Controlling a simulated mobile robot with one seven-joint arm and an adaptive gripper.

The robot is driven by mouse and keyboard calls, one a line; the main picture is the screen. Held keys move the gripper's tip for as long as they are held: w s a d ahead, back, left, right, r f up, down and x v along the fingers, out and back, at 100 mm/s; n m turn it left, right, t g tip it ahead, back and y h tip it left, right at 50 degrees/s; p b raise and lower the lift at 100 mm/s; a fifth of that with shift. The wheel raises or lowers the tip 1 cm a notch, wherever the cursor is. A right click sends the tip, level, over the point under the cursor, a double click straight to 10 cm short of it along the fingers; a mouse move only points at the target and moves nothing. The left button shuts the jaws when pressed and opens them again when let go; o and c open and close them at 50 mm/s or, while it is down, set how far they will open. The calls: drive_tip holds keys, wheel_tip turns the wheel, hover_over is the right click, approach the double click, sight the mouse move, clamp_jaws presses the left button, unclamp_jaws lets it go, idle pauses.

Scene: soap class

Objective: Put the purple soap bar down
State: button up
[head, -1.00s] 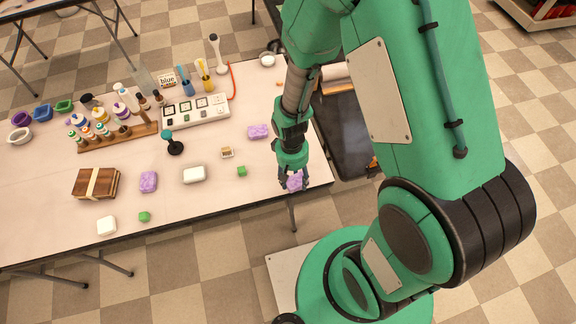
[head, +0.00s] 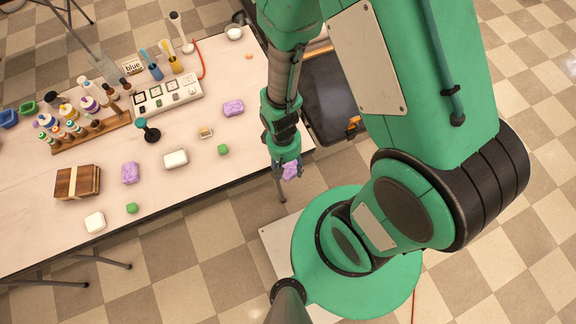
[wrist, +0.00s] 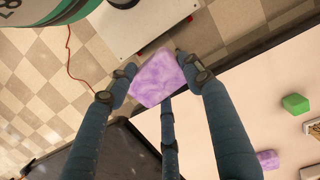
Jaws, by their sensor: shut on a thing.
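A purple soap bar (wrist: 158,78) is gripped between the fingers of my gripper (wrist: 155,85), which is shut on it. In the head view my gripper (head: 287,167) holds the purple bar (head: 291,171) just off the right front edge of the table (head: 215,180), above the floor. In the wrist view the bar overlaps the table's dark edge, with floor tiles beyond. Two other purple bars lie on the table: one (head: 233,108) towards the back right and one (head: 130,173) towards the front left.
A white soap bar (head: 175,158), a green cube (head: 223,149), another green piece (head: 132,208) and a second white bar (head: 95,222) lie on the table.

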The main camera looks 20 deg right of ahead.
drive_tip(key=shift+w, duration=0.15)
idle(0.3)
drive_tip(key=shift+w+d, duration=0.3)
drive_tip(key=shift+w, duration=0.25)
drive_tip(key=shift+m+t, duration=0.3)
drive_tip(key=w+d, duration=0.2)
drive_tip(key=w, duration=0.1)
drive_tip(key=w+d, duration=0.2)
drive_tip(key=w, duration=0.1)
drive_tip(key=w+d+p, duration=0.1)
drive_tip(key=w+d, duration=0.2)
drive_tip(key=w, duration=0.1)
drive_tip(key=shift+r, duration=0.4)
drive_tip(key=w+d+r+p, duration=0.1)
drive_tip(key=w+d, duration=0.3)
drive_tip(key=d, duration=0.8)
drive_tip(key=w+d+r, duration=0.1)
drive_tip(key=w+d, duration=0.3)
drive_tip(key=d, duration=0.9)
drive_tip(key=w+d+r+m+t+p, duration=0.1)
drive_tip(key=w+d, duration=0.3)
drive_tip(key=d, duration=0.8)
drive_tip(key=shift+d+r+p, duration=0.2)
drive_tip(key=shift+r+p, duration=0.15)
drive_tip(key=shift+r, duration=0.2)
drive_tip(key=shift+w+f, duration=0.1)
drive_tip(key=shift+f+b, duration=0.35)
drive_tip(key=shift+f, duration=2.65)
drive_tip(key=shift+f, duration=0.1)
